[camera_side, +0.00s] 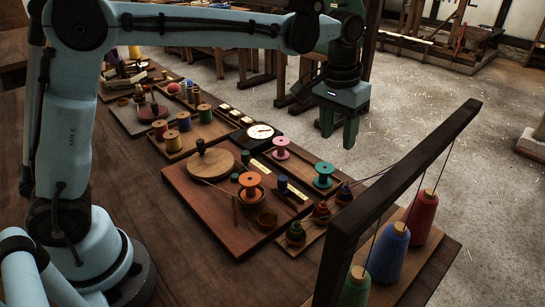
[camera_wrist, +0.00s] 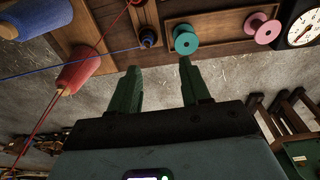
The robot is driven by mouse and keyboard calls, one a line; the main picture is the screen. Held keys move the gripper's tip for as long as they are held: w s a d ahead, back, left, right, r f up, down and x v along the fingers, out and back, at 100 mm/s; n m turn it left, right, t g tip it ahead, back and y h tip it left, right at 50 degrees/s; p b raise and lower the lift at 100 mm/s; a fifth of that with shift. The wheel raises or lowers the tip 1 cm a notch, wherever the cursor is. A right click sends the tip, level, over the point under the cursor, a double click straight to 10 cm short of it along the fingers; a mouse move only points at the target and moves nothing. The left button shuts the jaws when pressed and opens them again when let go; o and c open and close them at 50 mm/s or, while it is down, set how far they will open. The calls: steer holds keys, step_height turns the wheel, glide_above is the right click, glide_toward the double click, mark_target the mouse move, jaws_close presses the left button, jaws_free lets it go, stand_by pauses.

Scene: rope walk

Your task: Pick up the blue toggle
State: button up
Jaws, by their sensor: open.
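A small dark blue upright peg, which looks like the blue toggle (camera_side: 283,184), stands by a pale label strip on the brown board (camera_side: 225,225) in the side view. I cannot make it out in the wrist view. My gripper (camera_side: 338,132) is open and empty, raised high and, in the picture, to the upper right of the toggle. Its two green fingers (camera_wrist: 160,72) point down in the side view. In the wrist view, nothing is between them; grey floor and the table edge show beyond.
An orange spool (camera_side: 250,186), teal spool (camera_side: 323,178), pink spool (camera_side: 281,148) and round dial (camera_side: 260,132) surround the toggle. A dark slanted frame (camera_side: 400,180) with threads and large yarn cones, one red (camera_side: 421,215), stands at front right.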

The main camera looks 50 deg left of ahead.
mark_target(346, 187)
steer(key=shift+g, duration=0.6)
steer(key=shift+w+d+f, duration=0.4)
steer(key=shift+d+f, duration=0.1)
steer(key=shift+f, duration=1.8)
steer(key=shift+w+d+f, duration=0.35)
steer(key=shift+d+f, duration=0.2)
steer(key=shift+f, duration=1.75)
steer(key=shift+w+d+f, duration=0.4)
steer(key=shift+d+f, duration=0.1)
steer(key=shift+f, duration=1.8)
steer(key=c, duration=0.7)
steer(key=shift+c, duration=0.2)
steer(key=shift+r, duration=4)
